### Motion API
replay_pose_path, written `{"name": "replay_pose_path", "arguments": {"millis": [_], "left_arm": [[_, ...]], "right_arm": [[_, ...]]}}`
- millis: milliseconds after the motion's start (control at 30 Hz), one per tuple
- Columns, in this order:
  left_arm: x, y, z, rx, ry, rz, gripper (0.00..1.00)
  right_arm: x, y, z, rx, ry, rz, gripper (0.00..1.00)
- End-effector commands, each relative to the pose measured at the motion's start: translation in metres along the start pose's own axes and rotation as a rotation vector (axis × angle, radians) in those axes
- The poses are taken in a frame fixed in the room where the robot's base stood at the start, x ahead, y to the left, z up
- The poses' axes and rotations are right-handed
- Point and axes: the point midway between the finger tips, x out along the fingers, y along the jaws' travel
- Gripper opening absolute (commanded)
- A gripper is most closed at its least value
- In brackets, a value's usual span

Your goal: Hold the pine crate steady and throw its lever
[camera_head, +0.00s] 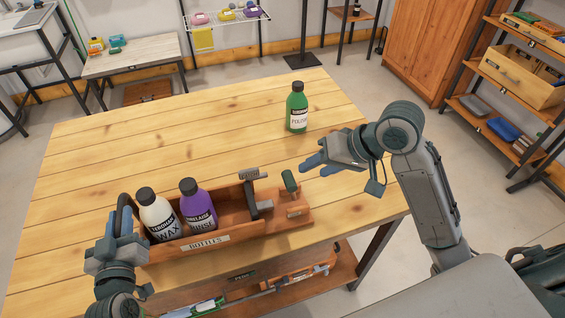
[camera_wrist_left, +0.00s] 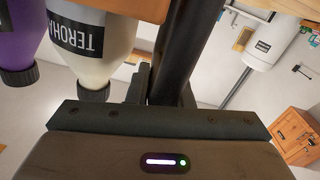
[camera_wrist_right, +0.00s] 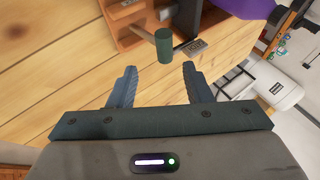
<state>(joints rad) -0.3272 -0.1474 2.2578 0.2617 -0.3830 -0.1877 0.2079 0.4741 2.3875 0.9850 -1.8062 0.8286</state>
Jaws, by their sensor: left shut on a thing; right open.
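The pine crate (camera_head: 262,228) with a "BOTTLES" label stands on the table near its front edge. A white bottle (camera_head: 158,214) and a purple bottle (camera_head: 196,207) stand in it. My left gripper (camera_head: 121,228) is shut on the crate's black handle (camera_head: 126,203) at the left end; the dark bar also shows in the left wrist view (camera_wrist_left: 172,60). The lever's green grip (camera_head: 289,181) sticks up at the crate's right end. My right gripper (camera_head: 320,161) is open and empty, right of and apart from the grip, which shows ahead of its fingers in the right wrist view (camera_wrist_right: 164,46).
A green bottle (camera_head: 297,108) stands farther back on the wooden table (camera_head: 110,140), beyond my right gripper. A grey plate (camera_head: 249,174) and dark bracket show near the crate's right end. A lower shelf (camera_head: 330,277) holds other items. The table's back left is clear.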

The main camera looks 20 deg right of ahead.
Motion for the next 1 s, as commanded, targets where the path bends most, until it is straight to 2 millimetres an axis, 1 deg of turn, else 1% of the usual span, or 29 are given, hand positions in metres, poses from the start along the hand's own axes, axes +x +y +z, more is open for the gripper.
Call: {"name": "replay_pose_path", "arguments": {"millis": [33,100,167,200,233,367,500,633,833,1000], "left_arm": [[0.000,0.000,0.001,-0.001,-0.003,0.000,0.00],[0.000,0.000,0.001,-0.001,-0.002,0.000,0.00],[0.000,0.000,0.001,-0.001,-0.002,0.000,0.00],[0.000,0.000,0.001,-0.001,-0.002,0.000,0.00],[0.000,0.000,0.001,-0.001,-0.002,0.000,0.00],[0.000,0.000,0.001,-0.001,-0.002,0.000,0.00],[0.000,0.000,0.001,-0.001,-0.002,0.000,0.00],[0.000,0.000,0.001,-0.001,-0.002,0.000,0.00],[0.000,0.000,0.001,-0.001,-0.001,0.000,0.00],[0.000,0.000,0.001,-0.001,-0.001,0.000,0.00]], "right_arm": [[0.000,0.000,0.000,0.000,0.000,0.000,0.39],[0.001,0.001,0.000,-0.007,-0.004,-0.002,0.25],[0.002,0.002,0.001,-0.028,-0.016,-0.007,0.14],[0.003,0.003,0.001,-0.052,-0.030,-0.014,0.06],[0.005,0.004,0.002,-0.074,-0.044,-0.022,0.00],[0.012,0.011,0.005,-0.229,-0.122,-0.085,0.00],[0.018,0.021,0.009,-0.434,-0.205,-0.209,0.00],[0.019,0.030,0.009,-0.609,-0.240,-0.350,0.00],[0.013,0.046,0.004,-0.841,-0.201,-0.581,0.00],[0.002,0.061,-0.008,-1.001,-0.076,-0.759,0.00]]}}
